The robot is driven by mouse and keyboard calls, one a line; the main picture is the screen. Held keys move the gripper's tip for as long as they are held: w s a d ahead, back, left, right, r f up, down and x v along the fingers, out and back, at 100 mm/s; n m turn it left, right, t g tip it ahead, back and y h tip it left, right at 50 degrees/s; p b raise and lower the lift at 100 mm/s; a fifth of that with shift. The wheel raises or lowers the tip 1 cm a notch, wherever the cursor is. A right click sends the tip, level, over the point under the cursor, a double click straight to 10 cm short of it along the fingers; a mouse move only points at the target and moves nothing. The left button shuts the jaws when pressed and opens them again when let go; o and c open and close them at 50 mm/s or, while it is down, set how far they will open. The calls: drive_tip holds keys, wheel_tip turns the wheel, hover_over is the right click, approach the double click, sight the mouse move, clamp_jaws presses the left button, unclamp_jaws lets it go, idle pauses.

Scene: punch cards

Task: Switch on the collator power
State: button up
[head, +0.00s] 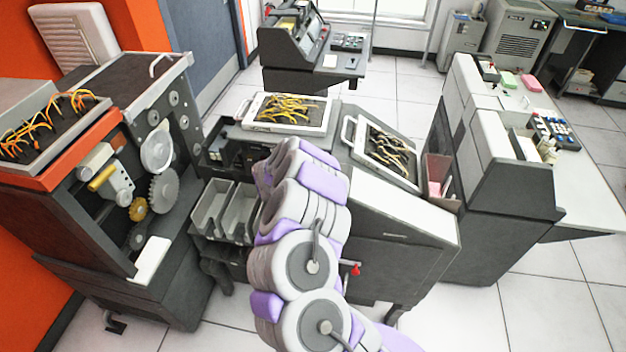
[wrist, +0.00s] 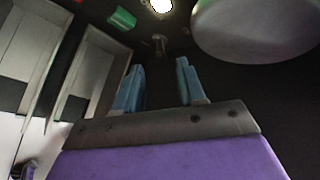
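The collator appears to be the dark grey machine (head: 390,255) in the middle of the head view, with wired plugboards on top and grey card pockets (head: 228,210) at its left end. My purple and white arm covers part of its front, and my gripper is hidden in this view. In the wrist view my gripper (wrist: 158,86) has two blue fingers set apart with nothing between them. Beyond the fingertips a small metallic toggle-like part (wrist: 160,44) stands on a dark panel. A green button-like part (wrist: 122,18) is up and left of it, and a bright lamp (wrist: 161,5) is above.
A large pale rounded shape (wrist: 255,28) is close on the wrist view's right. Light-coloured trays (wrist: 78,85) are on its left. An open machine with gears (head: 150,190) stands left in the head view, and a long white-topped machine (head: 500,150) stands right. White tiled floor shows between.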

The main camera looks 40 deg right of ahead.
drive_tip(key=v, duration=1.2)
drive_tip(key=shift+p, duration=0.4)
drive_tip(key=shift+w, duration=0.1)
